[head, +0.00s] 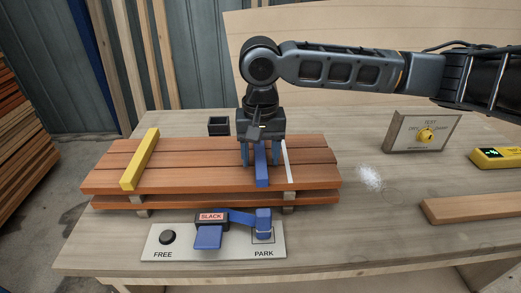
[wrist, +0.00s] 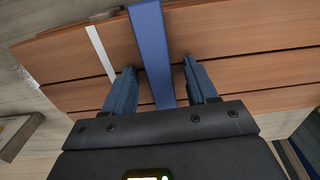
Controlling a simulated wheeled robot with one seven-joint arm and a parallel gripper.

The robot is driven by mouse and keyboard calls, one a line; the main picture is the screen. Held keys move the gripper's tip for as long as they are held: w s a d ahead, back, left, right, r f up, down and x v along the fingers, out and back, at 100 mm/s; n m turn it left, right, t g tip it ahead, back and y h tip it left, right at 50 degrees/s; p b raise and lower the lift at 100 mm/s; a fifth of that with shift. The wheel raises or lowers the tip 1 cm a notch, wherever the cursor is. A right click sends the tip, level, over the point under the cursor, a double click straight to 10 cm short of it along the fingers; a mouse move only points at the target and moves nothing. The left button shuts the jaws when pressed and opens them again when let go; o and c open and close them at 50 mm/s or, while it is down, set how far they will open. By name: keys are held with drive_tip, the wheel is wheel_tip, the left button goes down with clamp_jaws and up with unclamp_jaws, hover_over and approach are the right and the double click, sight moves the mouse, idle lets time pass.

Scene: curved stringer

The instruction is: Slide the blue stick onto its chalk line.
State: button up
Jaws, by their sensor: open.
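The blue stick (head: 261,167) lies across the reddish-brown boards (head: 205,176), left of the white chalk line (head: 288,161) with bare wood between them. In the wrist view the blue stick (wrist: 152,50) runs between my fingers, and the chalk line (wrist: 101,52) shows to its left, outside the fingers. My gripper (head: 254,160) is open and points down over the boards, with one finger on either side of the stick. In the wrist view my gripper (wrist: 160,88) shows gaps between both fingers and the stick. The stick's far end is hidden behind the gripper in the head view.
A yellow stick (head: 140,160) lies across the boards at left. A panel marked FREE and PARK (head: 215,246) with a blue lever (head: 263,222) and SLACK label sits in front.

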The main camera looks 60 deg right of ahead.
sight(288, 164)
clamp_jaws()
drive_tip(key=shift+s+d+p, duration=0.35)
drive_tip(key=shift+s+d, duration=0.65)
drive_tip(key=shift+s, duration=0.25)
drive_tip(key=shift+s+d+p, duration=0.35)
drive_tip(key=shift+s+d, duration=0.6)
drive_tip(key=shift+s, duration=0.25)
unclamp_jaws()
wheel_tip(288, 164, up, 12)
